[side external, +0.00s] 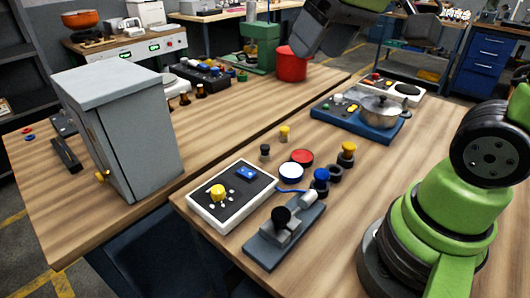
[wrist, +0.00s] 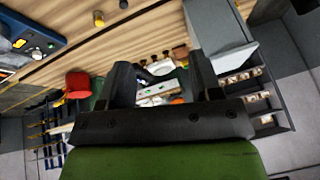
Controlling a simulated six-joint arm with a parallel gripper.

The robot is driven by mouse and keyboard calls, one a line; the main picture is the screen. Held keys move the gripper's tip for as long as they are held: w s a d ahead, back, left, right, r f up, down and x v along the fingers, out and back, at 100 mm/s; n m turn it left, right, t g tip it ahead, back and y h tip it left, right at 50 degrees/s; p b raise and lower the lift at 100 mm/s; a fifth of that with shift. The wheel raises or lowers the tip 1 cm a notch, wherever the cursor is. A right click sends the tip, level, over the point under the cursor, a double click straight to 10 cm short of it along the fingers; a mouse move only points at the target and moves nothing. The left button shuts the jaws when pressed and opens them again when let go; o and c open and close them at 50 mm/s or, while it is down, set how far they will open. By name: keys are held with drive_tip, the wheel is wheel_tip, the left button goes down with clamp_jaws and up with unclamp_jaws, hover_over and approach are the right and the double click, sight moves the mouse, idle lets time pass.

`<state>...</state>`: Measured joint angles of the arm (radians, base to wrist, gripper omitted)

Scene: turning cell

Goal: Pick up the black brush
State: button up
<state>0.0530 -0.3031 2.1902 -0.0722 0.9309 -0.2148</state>
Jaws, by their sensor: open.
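My gripper (wrist: 163,72) shows in the wrist view with its two dark fingers apart and nothing between them. A dark elongated object (side external: 66,154) lies on the left bench beside the grey cabinet, away from my arm. It may be the black brush, but it is too small to tell. I cannot pick out a brush for sure in the wrist view.
The grey cabinet (side external: 120,135) stands tall on the left bench. The right bench holds a white control box (side external: 232,195), a lever unit (side external: 285,232), several coloured buttons and a blue hotplate with a pot (side external: 381,110). A red bin (side external: 292,63) stands behind. The right bench's middle has free room.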

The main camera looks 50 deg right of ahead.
drive_tip(key=w+d+f+n+g, duration=0.25)
drive_tip(key=w+f, duration=0.25)
drive_tip(key=w, duration=0.4)
drive_tip(key=n+g+h, duration=0.1)
drive_tip(key=n+g, duration=0.2)
hover_over(265, 146)
drive_tip(key=f, duration=1.9)
drive_tip(key=shift+s+d+f, duration=0.2)
drive_tip(key=shift+f, duration=0.15)
drive_tip(key=shift+w+a+f, duration=0.1)
drive_tip(key=shift+w+f, duration=0.05)
drive_tip(key=shift+f, duration=1.45)
drive_tip(key=shift+w+f, duration=0.1)
drive_tip(key=shift+f, duration=1.45)
drive_tip(key=c, duration=1)
